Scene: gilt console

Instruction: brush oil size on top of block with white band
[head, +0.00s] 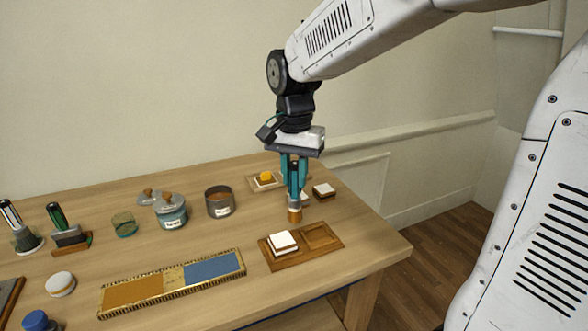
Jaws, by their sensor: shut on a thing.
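My gripper (294,164), with teal fingers, is shut on a brush (295,212) with a dark handle and orange-brown tip. The brush points down over the table, just behind a wooden tray (328,249) with two recesses. Another white-topped brown block (323,190) stands behind, right of the brush. A pale item is partly hidden behind the brush. Which block has a white band is too small to tell. A grey labelled cup (219,202) stands left of the gripper; its label is unreadable.
A labelled teal jar (171,213), a green glass (124,225) and brushes on stands (70,236) are at left. A small tray with a yellow piece (266,178) is at back. The table's right edge is near the wooden tray.

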